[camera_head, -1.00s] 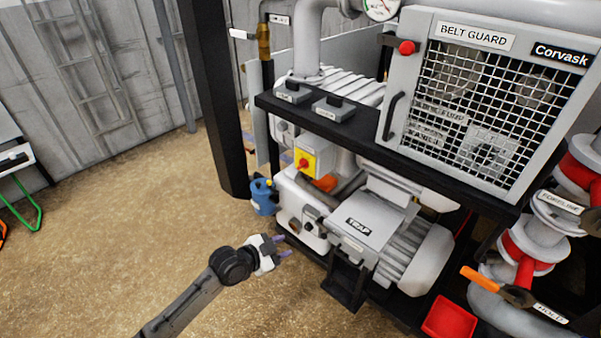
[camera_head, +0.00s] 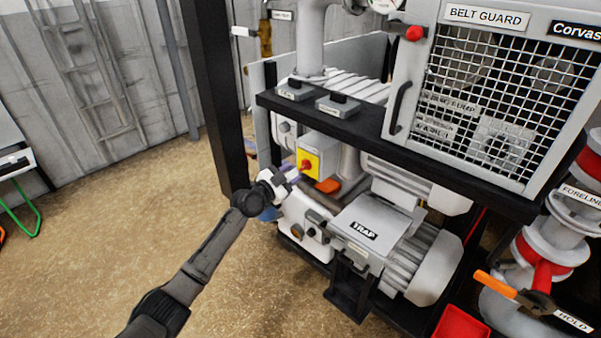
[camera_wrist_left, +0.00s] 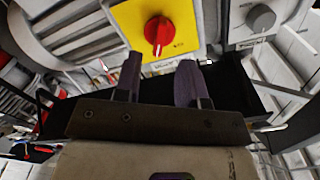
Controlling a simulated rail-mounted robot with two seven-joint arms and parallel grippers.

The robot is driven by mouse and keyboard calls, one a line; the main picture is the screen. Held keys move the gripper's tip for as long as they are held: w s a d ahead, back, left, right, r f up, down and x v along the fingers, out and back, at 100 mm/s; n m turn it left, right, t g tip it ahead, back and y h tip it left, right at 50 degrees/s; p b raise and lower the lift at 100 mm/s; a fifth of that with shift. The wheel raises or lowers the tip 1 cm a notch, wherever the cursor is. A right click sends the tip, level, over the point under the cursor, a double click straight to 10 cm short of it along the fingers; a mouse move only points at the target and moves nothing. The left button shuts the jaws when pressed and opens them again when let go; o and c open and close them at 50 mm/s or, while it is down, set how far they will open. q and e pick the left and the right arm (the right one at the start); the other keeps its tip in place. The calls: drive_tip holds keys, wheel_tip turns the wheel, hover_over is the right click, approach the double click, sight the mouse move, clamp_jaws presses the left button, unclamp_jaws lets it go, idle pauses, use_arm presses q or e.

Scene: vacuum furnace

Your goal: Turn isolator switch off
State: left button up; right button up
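The isolator switch is a red rotary knob (camera_head: 306,165) on a yellow plate (camera_head: 313,158), on the front of a grey box under the black shelf. In the left wrist view the red knob (camera_wrist_left: 159,31) stands above the fingers, its pointer about vertical, on the yellow plate (camera_wrist_left: 125,17). My left gripper (camera_head: 292,174) is just left of and below the knob. In the left wrist view my left gripper (camera_wrist_left: 158,82) has its two purple-grey fingers apart with nothing between them. A gap shows between the fingertips and the knob. My right gripper is not in view.
The black shelf (camera_head: 365,133) runs above the switch. The trap unit (camera_head: 363,232) and an orange part (camera_head: 328,186) are below it. A black post (camera_head: 214,100) stands left. A blue item (camera_head: 268,214) is partly hidden behind my left gripper. Open floor lies left.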

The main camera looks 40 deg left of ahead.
sight(302, 167)
use_arm(q)
drive_tip(key=shift+w+d+b, duration=0.15)
drive_tip(key=shift+w+b, duration=0.2)
drive_tip(key=shift+w, duration=0.75)
drive_tip(key=shift+w+d+b, duration=0.1)
drive_tip(key=shift+w+b, duration=0.25)
drive_tip(key=shift+w, duration=0.75)
clamp_jaws()
